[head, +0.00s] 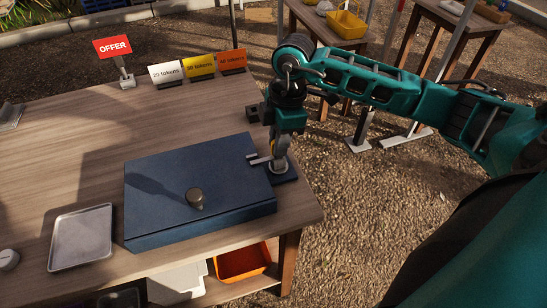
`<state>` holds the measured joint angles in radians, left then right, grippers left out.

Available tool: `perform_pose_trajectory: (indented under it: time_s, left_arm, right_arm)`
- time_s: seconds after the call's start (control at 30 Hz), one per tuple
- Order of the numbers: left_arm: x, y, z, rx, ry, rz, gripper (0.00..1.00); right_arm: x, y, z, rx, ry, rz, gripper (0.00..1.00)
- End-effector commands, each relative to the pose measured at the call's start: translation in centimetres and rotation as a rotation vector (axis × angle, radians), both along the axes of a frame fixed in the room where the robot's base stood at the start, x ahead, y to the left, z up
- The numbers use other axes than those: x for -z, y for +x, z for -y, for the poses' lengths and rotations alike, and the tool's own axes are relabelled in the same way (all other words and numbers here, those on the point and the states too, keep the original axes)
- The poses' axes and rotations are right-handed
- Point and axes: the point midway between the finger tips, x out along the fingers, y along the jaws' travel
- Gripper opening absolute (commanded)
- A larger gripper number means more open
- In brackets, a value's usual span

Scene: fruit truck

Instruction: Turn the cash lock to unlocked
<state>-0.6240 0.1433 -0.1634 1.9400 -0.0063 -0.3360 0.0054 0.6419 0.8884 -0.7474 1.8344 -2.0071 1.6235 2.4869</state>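A dark blue cash box (160,190) lies on the wooden table, with a round grey knob (195,198) on its lid. At its right edge is a small dark plate (287,176) with a round silver lock piece (279,167) and a short grey bar reaching left over the box. My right gripper (278,153) points down right at the lock piece, from above. Its fingers overlap the lock, so I cannot tell whether they are closed on it or only beside it. My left gripper is not in view.
A metal tray (81,238) lies left of the box. A red OFFER sign (112,46) and token cards in white (165,73), yellow (200,66) and orange (232,61) stand at the table's back. An orange bin (243,263) sits below. The table's left middle is clear.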

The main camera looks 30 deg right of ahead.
Motion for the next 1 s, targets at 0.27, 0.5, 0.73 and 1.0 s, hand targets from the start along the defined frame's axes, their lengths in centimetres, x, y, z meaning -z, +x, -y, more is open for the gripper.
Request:
perform_pose_trajectory:
  time_s: [0.27,0.5,0.73,1.0]
  left_arm:
    - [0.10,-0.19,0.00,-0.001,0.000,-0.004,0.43]
    - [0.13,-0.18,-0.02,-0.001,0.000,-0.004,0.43]
    - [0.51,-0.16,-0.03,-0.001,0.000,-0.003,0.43]
    - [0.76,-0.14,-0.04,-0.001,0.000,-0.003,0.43]
  right_arm:
    - [-0.01,0.00,-0.01,0.000,0.000,0.000,0.00]
    - [-0.01,0.02,0.01,-0.018,0.000,0.000,0.00]
    - [0.04,0.04,0.01,-0.280,-0.001,0.000,0.00]
    - [0.02,0.02,0.02,-0.519,0.000,0.000,0.00]
